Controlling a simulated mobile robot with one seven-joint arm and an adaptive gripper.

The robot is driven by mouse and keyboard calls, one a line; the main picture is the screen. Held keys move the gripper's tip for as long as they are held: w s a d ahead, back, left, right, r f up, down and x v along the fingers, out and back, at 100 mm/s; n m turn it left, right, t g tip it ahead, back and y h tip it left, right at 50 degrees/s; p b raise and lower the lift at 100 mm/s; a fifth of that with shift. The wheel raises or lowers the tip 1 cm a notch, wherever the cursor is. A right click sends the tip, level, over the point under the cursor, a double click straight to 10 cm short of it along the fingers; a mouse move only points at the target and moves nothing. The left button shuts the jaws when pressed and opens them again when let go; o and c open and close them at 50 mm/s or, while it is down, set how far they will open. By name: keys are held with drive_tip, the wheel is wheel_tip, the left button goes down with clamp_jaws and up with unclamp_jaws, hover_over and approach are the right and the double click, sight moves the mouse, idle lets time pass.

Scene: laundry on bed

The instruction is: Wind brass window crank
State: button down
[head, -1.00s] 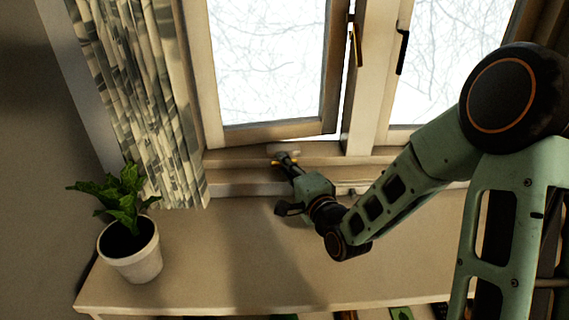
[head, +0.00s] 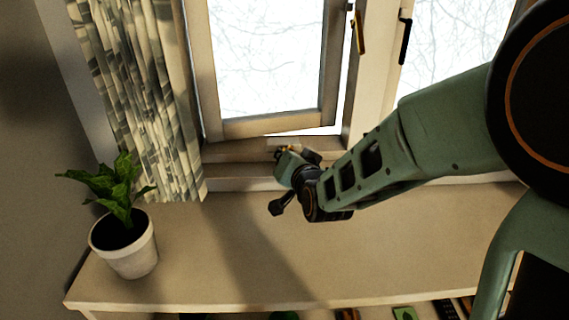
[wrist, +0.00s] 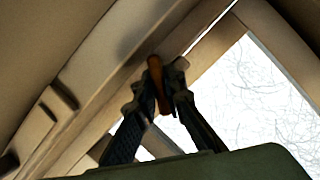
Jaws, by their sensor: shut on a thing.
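The brass crank's knob (wrist: 155,72) shows in the wrist view as a small orange-brown grip between the fingertips. My gripper (wrist: 158,88) is shut on it. In the head view my gripper (head: 291,150) is low at the window frame, just above the sill, and hides most of the crank. The left window sash (head: 276,127) stands ajar, with a bright gap along its bottom and right edges.
A potted plant (head: 128,245) stands at the left end of the wooden shelf top (head: 215,270). A patterned curtain (head: 150,110) hangs left of the window. A dark handle (head: 404,40) is on the right sash. The shelf top's middle is clear.

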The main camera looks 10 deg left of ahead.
drive_tip(key=shift+a+n+h, duration=0.15)
drive_tip(key=shift+n+h, duration=0.65)
drive_tip(key=shift+n, duration=0.3)
drive_tip(key=shift+n+h+p, duration=0.7)
drive_tip(key=shift+n+p, duration=0.3)
drive_tip(key=shift+p, duration=0.55)
drive_tip(key=shift+t, duration=0.3)
drive_tip(key=c, duration=2.3)
unclamp_jaws()
drive_tip(key=shift+s, duration=0.1)
drive_tip(key=v, duration=0.7)
drive_tip(key=shift+d, duration=0.25)
drive_tip(key=shift+r, duration=0.2)
